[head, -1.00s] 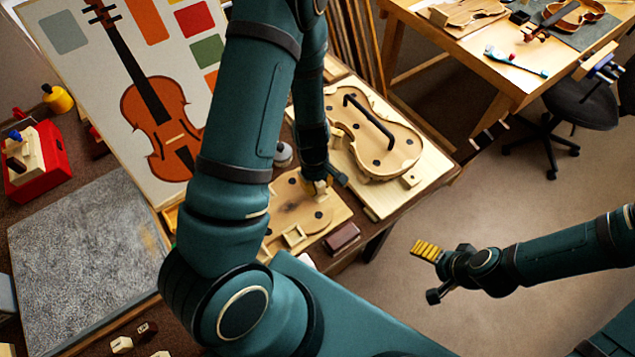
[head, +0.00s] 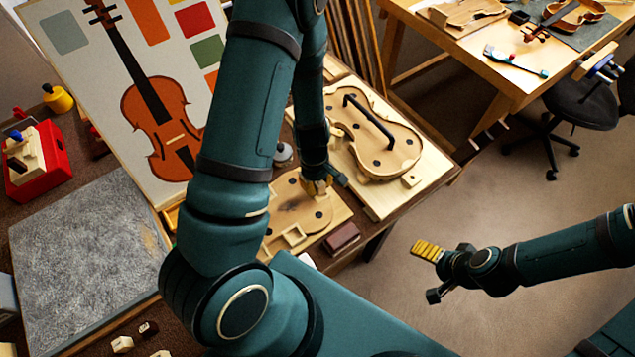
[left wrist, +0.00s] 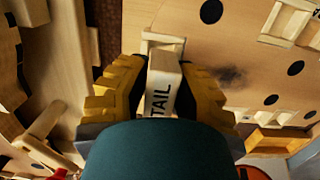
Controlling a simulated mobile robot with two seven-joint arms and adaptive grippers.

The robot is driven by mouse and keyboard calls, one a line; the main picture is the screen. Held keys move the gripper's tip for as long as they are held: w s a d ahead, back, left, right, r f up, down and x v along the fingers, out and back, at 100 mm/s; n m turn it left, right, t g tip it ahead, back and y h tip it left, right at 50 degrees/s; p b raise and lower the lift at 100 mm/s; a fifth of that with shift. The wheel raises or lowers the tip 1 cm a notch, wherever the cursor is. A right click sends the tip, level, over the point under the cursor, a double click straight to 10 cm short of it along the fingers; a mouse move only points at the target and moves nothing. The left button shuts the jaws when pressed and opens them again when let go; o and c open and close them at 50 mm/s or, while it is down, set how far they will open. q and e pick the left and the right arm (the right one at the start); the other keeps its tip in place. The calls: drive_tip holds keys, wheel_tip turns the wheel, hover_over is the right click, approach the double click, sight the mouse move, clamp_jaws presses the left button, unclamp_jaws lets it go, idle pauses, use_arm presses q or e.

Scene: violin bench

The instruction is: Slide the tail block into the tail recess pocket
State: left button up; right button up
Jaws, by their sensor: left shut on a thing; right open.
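The tail block (left wrist: 164,72) is a pale wooden block marked TAIL, seen in the left wrist view. My left gripper (left wrist: 163,92) is shut on it, with a yellow finger pad on each side. The block's far end is at a pale raised frame (left wrist: 163,35), apparently the tail recess pocket; I cannot tell how far it is inside. In the head view my left gripper (head: 317,187) is low over the right edge of the wooden violin board (head: 335,212) and hides the block. My right gripper (head: 428,250) is open and empty over the floor, away from the bench.
A violin-shaped mould (head: 385,140) with a black handle lies behind the board. A square wooden frame (head: 293,235) sits on the board's near side. A dark brown block (head: 342,237) lies by the bench edge. A red box (head: 38,165) stands far left.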

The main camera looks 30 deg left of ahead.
use_arm(q)
drive_tip(key=shift+f+b, duration=0.7)
drive_tip(key=shift+f, duration=0.15)
drive_tip(key=o, duration=0.9)
drive_tip(key=r, duration=0.4)
drive_tip(key=a+r, duration=0.1)
drive_tip(key=r, duration=0.7)
drive_tip(key=shift+w+a, duration=0.15)
drive_tip(key=shift+w, duration=0.1)
